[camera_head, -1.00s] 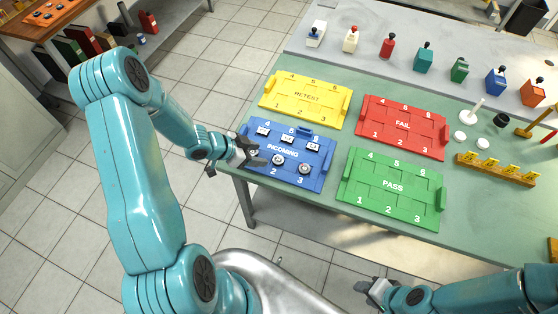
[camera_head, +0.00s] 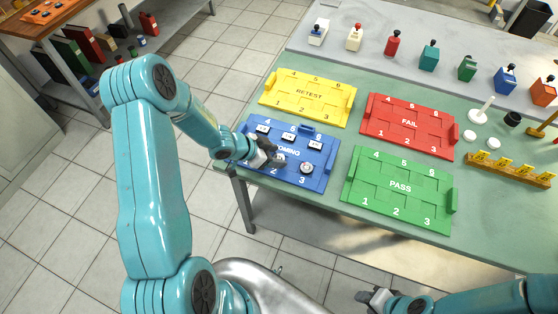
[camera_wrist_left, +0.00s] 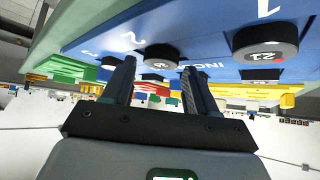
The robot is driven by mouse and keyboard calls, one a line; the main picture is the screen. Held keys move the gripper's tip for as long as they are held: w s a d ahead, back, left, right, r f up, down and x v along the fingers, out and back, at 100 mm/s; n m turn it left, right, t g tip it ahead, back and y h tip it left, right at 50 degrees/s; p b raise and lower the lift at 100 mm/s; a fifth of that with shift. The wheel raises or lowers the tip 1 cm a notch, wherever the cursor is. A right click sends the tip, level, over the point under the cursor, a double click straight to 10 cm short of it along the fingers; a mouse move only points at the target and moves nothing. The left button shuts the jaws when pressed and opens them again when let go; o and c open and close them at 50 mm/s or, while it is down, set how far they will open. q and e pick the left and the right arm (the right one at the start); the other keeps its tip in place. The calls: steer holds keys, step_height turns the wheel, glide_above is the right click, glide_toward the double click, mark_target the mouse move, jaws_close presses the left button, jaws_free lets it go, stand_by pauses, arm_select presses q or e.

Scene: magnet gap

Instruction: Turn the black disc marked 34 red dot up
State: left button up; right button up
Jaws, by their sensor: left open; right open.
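My left gripper (camera_head: 275,154) is open over the front-left of the tray and partly hides the disc there. In the left wrist view, a disc marked 21 (camera_wrist_left: 265,45) sits by number 1. Another disc (camera_wrist_left: 161,56) by number 2 shows between my open fingers (camera_wrist_left: 158,70); its marking is unclear. I cannot read 34 anywhere. My right gripper (camera_head: 368,297) is open and empty.
Coloured blocks with knobs line the back.

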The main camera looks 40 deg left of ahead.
arm_select(q)
steer(key=c, duration=0.9)
step_height(320, 180, up, 5)
steer(key=p, duration=0.5)
steer(key=shift+r, duration=0.1)
steer(key=shift+f, duration=0.2)
